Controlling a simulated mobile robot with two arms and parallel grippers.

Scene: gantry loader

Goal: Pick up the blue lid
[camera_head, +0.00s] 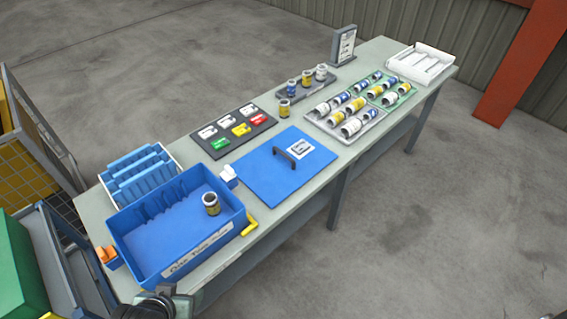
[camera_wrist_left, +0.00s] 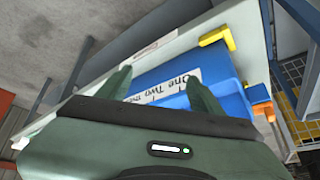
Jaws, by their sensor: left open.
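The blue lid (camera_head: 267,175) lies flat on the bench, right of the blue tote (camera_head: 205,240), with a dark arched handle (camera_head: 285,154) and a white label on top. No gripper touches it. My left gripper (camera_head: 162,299) shows partly at the bottom edge of the head view, in front of the tote and well away from the lid. In the left wrist view the jaws of this gripper (camera_wrist_left: 160,88) are apart and empty, with the labelled tote front (camera_wrist_left: 205,75) beyond them. I cannot make out the lid there. My right gripper is not in view.
The tote holds one jar (camera_head: 211,204). Behind the lid lies a dark board (camera_head: 221,144) with coloured cards. Trays of jars (camera_head: 337,134) stand to the right. A yellow clip (camera_head: 250,226) sits at the tote's right corner. A blue divided rack (camera_head: 140,172) stands behind the tote.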

